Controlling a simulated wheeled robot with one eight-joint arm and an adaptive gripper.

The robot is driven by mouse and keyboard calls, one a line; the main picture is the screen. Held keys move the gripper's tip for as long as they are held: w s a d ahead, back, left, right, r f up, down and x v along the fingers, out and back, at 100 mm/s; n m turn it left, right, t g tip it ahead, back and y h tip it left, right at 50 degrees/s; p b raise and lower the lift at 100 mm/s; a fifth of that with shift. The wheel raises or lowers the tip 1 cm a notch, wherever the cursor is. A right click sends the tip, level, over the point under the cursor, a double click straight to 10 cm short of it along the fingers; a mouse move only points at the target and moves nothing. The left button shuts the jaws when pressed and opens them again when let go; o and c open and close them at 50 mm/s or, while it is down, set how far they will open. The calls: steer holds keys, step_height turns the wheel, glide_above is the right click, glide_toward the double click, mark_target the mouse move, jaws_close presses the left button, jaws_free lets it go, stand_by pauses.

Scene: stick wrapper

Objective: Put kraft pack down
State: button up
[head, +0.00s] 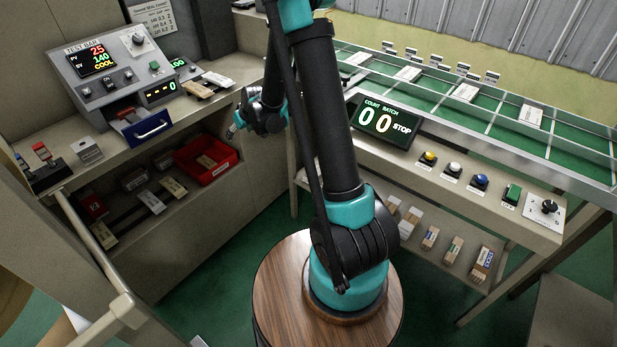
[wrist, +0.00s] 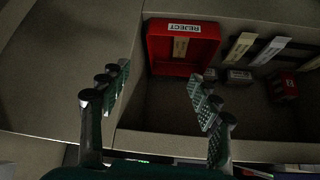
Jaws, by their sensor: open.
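A kraft-coloured pack (head: 207,161) lies in the red reject tray (head: 232,157) on the shelf below the left counter. In the wrist view the pack (wrist: 180,47) lies inside the red tray (wrist: 152,50), against its labelled wall. My gripper (wrist: 162,92) is open, with nothing between its fingers, and the tray is beyond the fingertips. In the head view my gripper (head: 240,122) is small and partly dark by the counter's edge, above and right of the tray. Another brownish pack (head: 197,89) lies on the counter top, so I cannot tell which pack is meant.
The test bar machine (head: 108,62) stands on the left counter with a blue-fronted drawer (head: 150,130). Several packs lie on the shelf left of the tray. A green conveyor (head: 480,115) and a panel with buttons (head: 455,178) are at right, with several packs on the shelf below.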

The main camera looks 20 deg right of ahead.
steer(key=s+d+r+m+g+h, duration=0.1)
steer(key=s+d+r, duration=0.3)
steer(key=s, duration=0.5)
steer(key=s+d+r+m+h, duration=0.1)
steer(key=s+d+r, duration=0.2)
steer(key=s+d, duration=0.45)
steer(key=s+d+f+m, duration=0.1)
steer(key=s+d, duration=0.1)
steer(key=s, duration=0.7)
steer(key=s+d+f+m+g+h, duration=0.1)
steer(key=s+d, duration=0.1)
steer(key=s, duration=0.7)
